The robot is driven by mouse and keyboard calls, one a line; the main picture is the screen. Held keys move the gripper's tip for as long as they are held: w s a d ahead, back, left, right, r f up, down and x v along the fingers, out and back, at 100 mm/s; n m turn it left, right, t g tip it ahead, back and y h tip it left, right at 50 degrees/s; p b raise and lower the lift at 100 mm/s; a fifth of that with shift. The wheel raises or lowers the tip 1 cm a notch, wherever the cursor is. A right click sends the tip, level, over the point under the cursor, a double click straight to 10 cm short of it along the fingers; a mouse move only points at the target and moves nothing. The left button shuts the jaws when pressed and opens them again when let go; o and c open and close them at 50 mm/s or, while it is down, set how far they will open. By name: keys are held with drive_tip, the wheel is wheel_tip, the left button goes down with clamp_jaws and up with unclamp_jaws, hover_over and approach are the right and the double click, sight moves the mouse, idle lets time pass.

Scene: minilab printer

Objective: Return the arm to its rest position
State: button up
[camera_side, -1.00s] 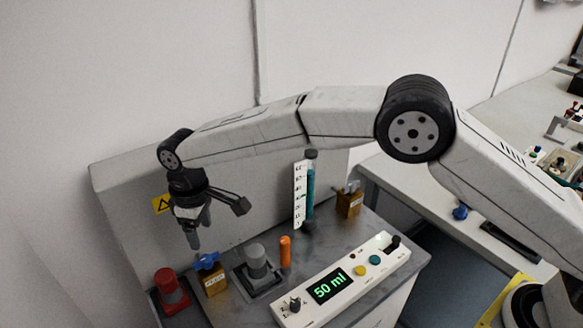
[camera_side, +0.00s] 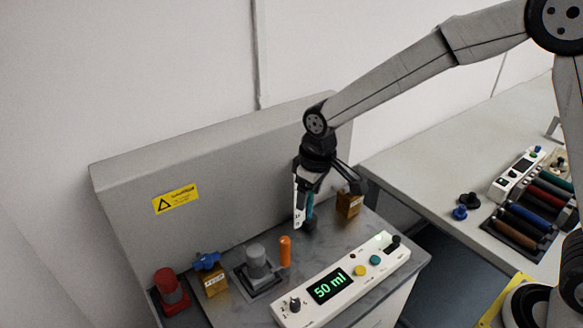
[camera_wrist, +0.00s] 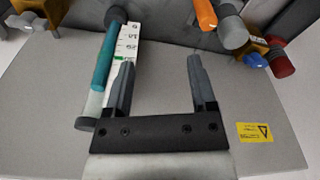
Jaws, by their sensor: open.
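My gripper (camera_side: 308,190) hangs over the back of the grey machine top, in front of the upright measuring tube (camera_side: 310,207) with teal liquid, hiding most of it. In the wrist view my gripper (camera_wrist: 160,64) is open, with nothing between its two fingers. There the teal tube (camera_wrist: 104,62) and its white scale (camera_wrist: 126,45) stand just left of the left finger; I cannot tell whether they touch. My arm reaches in from the upper right.
The machine top holds a red knob (camera_side: 171,288), a blue-handled brass valve (camera_side: 214,282), a grey cylinder (camera_side: 257,263), an orange peg (camera_side: 285,252), another brass valve (camera_side: 349,204) and a control panel (camera_side: 365,265) reading 50 ml. A bench (camera_side: 430,165) with coloured cylinders is at right.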

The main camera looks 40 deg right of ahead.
drive_tip(key=s+d+f+m+t, duration=0.1)
drive_tip(key=s+d+m, duration=0.3)
drive_tip(key=s+d, duration=0.7)
drive_tip(key=s+f, duration=0.1)
drive_tip(key=s, duration=0.3)
drive_tip(key=shift+s+d, duration=0.35)
drive_tip(key=shift+s, duration=0.05)
